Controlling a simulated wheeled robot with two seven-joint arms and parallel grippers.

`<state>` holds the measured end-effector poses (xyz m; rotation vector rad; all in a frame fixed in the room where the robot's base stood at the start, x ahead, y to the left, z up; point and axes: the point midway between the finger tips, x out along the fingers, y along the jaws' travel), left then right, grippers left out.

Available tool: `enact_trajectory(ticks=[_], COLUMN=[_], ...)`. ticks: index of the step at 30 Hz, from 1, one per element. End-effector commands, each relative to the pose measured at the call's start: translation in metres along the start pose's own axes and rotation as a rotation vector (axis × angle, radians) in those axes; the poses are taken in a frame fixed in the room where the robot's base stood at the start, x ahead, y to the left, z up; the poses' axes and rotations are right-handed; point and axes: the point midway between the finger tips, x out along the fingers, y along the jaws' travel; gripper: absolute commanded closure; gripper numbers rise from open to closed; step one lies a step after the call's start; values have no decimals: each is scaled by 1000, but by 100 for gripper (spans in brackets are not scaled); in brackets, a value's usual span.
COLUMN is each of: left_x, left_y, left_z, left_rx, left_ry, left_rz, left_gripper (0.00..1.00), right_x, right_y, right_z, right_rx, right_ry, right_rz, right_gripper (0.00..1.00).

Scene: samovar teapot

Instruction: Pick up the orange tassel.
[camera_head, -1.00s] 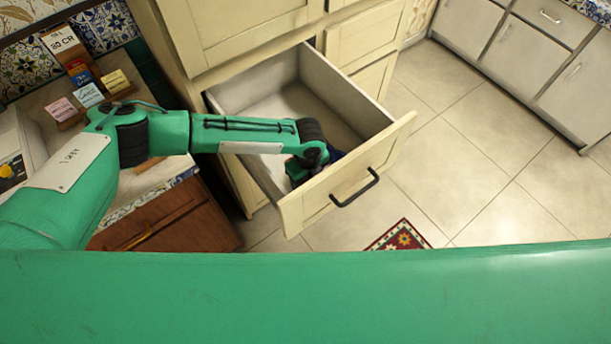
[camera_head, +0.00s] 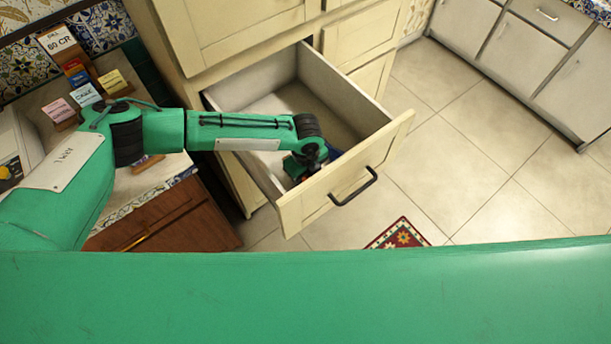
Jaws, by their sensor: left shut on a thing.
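My left gripper (camera_head: 298,168) is low inside the open cream drawer (camera_head: 345,188), close behind its front panel. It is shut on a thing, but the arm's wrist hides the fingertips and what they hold. A small dark blue patch (camera_head: 334,154) shows just right of the gripper; I cannot tell what it is. No orange tassel can be made out in this view. My right gripper is not in view.
The drawer's visible floor behind the arm is bare. At left a counter (camera_head: 160,178) holds several small cards (camera_head: 115,82) on stands. A patterned red rug (camera_head: 400,234) lies on the tiled floor right of the drawer. My green body fills the bottom.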

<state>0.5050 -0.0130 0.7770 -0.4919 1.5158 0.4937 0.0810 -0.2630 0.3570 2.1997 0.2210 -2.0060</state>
Motion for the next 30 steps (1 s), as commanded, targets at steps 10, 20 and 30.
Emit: enact_trajectory(ticks=[10,20,30], left_x=[-89,-166,-187], left_y=[-1,-1,0], left_z=[1,0,0], left_rx=[3,2,0], left_ry=[-3,-3,-2], left_rz=[-6,-4,-1], left_gripper=[84,84,84], right_x=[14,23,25], right_y=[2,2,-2], right_z=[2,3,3], right_rx=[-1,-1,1], right_ry=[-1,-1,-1], right_rz=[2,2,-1], right_gripper=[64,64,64])
